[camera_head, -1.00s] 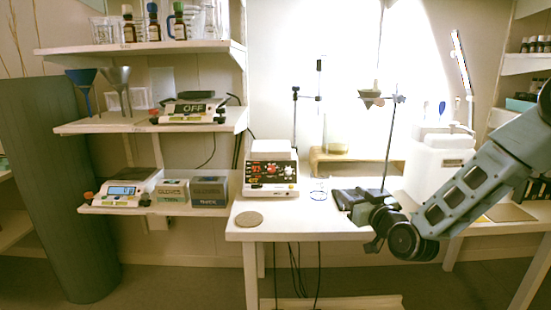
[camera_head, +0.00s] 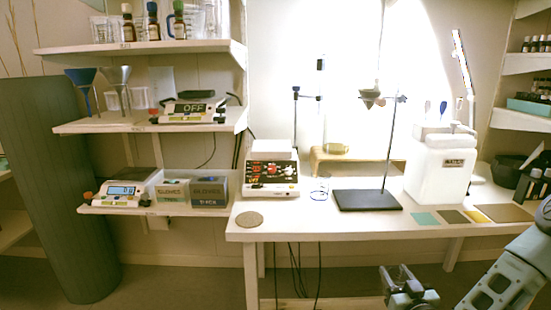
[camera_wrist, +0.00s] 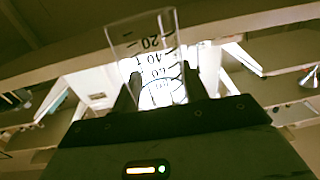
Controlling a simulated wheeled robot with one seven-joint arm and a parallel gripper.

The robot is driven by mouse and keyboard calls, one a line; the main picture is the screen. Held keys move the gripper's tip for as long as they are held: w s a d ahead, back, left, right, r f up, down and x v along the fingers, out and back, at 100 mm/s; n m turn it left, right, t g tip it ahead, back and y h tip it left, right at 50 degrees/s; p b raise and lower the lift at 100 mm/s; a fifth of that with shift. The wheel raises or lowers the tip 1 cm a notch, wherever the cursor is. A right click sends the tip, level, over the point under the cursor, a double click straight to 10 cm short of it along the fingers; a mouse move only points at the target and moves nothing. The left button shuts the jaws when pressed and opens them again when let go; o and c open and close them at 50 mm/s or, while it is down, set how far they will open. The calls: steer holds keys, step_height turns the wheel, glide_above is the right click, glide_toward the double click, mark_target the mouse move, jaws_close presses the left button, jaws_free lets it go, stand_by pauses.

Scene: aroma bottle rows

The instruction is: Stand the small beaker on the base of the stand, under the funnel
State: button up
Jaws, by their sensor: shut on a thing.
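My gripper (camera_head: 402,284) is low in front of the bench, below its front edge, at the bottom of the head view. It is shut on the small beaker, a clear vessel with dark graduation marks, seen between the fingers in the wrist view (camera_wrist: 148,52). In the head view the beaker is a faint clear shape at the jaws. The stand has a flat dark base (camera_head: 367,200) on the bench and a thin upright rod. The base is bare.
A clear glass piece (camera_head: 321,188) stands left of the base. A red-displayed device (camera_head: 272,178) is further left, a white container (camera_head: 440,168) to the right. Coloured flat tiles (camera_head: 425,219) lie at the bench's front right.

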steer(key=s+r+h+p, duration=0.1)
steer(key=s+r+p, duration=0.5)
steer(key=s+p, duration=0.5)
steer(key=shift+s+d+r+m+p, duration=0.3)
steer(key=shift+d+r+m+p, duration=0.15)
steer(key=shift+p, duration=0.25)
steer(key=shift+d+f, duration=0.1)
steer(key=shift+d, duration=0.05)
